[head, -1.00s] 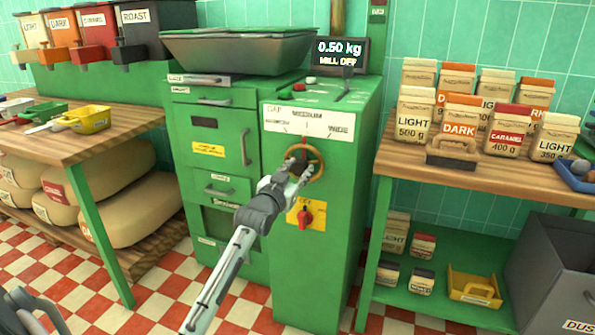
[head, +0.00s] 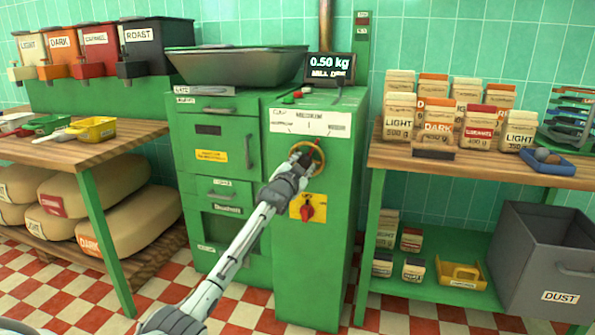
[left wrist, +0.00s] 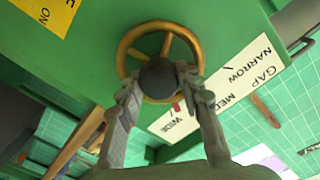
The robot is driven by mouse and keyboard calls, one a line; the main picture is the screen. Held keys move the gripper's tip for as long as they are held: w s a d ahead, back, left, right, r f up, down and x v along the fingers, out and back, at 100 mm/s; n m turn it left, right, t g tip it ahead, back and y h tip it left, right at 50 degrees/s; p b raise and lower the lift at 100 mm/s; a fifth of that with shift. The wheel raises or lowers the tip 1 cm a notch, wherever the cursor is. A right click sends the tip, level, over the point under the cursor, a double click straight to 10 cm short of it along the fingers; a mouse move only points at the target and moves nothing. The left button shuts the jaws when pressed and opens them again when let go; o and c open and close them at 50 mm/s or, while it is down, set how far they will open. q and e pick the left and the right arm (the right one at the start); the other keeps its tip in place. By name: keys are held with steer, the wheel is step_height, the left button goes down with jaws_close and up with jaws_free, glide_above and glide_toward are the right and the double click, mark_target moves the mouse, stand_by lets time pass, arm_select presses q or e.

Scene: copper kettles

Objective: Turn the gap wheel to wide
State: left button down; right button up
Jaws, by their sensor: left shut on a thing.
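The gap wheel (head: 322,166) is a brass wheel on the green mill's front, below a white scale marked NARROW, MEDIUM and WIDE (head: 310,123). The wheel also shows in the left wrist view (left wrist: 122,55), with a dark hub (left wrist: 158,78). My left gripper (head: 303,160) is at the wheel, its fingers (left wrist: 162,85) shut on either side of the hub and hiding part of the wheel. A red mark (left wrist: 176,108) by the rim points towards the word WIDE in the wrist view. My right gripper is out of view.
A red knob (head: 307,211) on a yellow plate sits just below the wheel. The mill's display (head: 329,68) reads 0.50 kg. A shelf with paper bags (head: 437,122) stands to the right, a wooden table (head: 95,145) to the left. The tiled floor in front shows clear.

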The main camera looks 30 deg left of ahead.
arm_select(q)
steer(key=shift+m+p, duration=0.5)
steer(key=shift+m, duration=0.8)
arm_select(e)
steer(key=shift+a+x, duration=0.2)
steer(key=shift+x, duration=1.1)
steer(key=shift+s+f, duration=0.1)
arm_select(q)
steer(key=c, duration=1)
jaws_free()
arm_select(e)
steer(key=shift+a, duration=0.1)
arm_select(q)
steer(key=v, duration=1.2)
